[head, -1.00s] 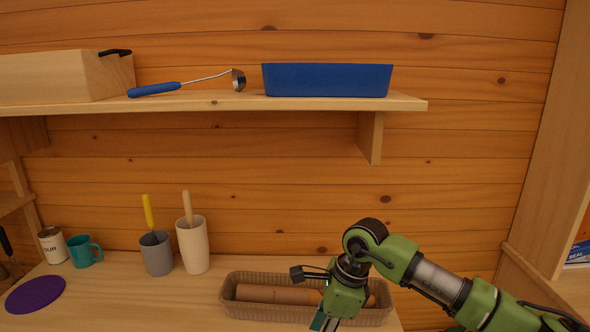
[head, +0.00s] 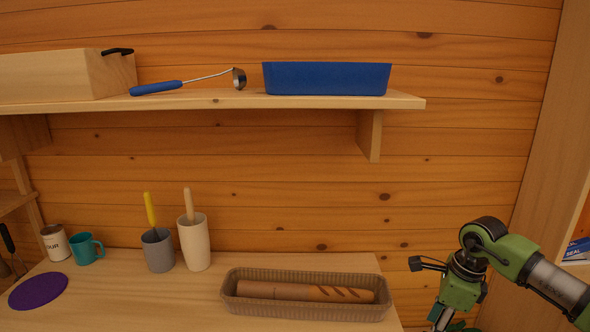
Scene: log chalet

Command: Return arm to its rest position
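My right arm comes in from the right, and my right gripper (head: 440,322) hangs at the bottom edge, to the right of the counter's right edge. Its fingers are mostly cut off by the frame, so I cannot tell whether it is open or shut. It is apart from the brown basket (head: 305,309). A long brown bread loaf (head: 290,291) lies in the basket. My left gripper is not in view.
The counter (head: 170,300) holds a purple disc (head: 38,290), a teal mug (head: 86,249), a can (head: 55,243), a grey cup (head: 157,251) and a white cup (head: 194,243). Above, a shelf (head: 220,99) holds a ladle (head: 190,83), a blue tray (head: 326,78) and a wooden box (head: 60,75).

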